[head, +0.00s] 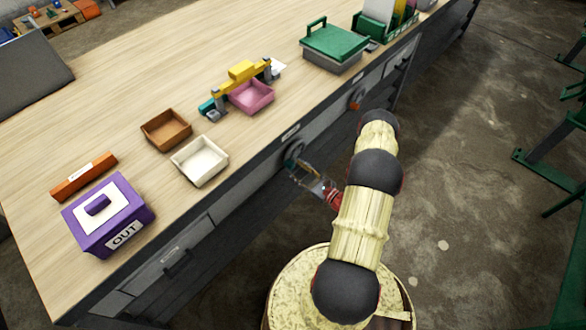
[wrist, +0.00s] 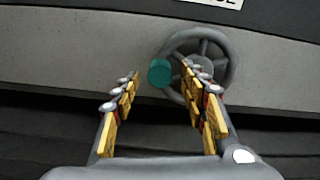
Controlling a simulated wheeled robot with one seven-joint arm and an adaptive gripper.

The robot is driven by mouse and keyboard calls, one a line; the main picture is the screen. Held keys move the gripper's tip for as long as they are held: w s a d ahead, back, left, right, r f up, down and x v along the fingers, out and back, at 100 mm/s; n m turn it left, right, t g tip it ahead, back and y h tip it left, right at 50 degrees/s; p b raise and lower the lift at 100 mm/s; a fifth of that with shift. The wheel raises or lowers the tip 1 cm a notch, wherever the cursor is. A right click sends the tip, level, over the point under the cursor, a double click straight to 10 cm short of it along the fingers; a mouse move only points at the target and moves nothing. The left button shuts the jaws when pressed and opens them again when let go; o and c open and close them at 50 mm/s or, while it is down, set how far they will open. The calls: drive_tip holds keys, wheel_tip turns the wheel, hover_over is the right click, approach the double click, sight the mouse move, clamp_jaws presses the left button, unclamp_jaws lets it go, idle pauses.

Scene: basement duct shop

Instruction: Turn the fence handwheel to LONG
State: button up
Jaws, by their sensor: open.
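The fence handwheel (wrist: 227,50) is a grey spoked wheel on the bench's front face, with a teal knob (wrist: 160,73) at its left rim in the wrist view. In the head view the handwheel (head: 295,149) is small and partly covered by my gripper. My gripper (wrist: 160,78) is open, its two yellow-padded fingers on either side of the knob in the picture. The right finger overlaps the wheel's spokes. I cannot tell whether either finger touches the knob. A white label (wrist: 218,2) above the wheel is cut off and cannot be read.
The bench top (head: 110,100) holds a purple OUT box (head: 135,214), a white tray (head: 222,174), a brown tray (head: 183,122), a pink tray (head: 266,101) and a green-lidded box (head: 335,42). Green stands (head: 548,150) are at the right. The floor between is clear.

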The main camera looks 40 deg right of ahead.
drive_tip(key=shift+w+a, duration=0.1)
drive_tip(key=shift+w, duration=1.05)
drive_tip(key=shift+c, duration=1)
clamp_jaws()
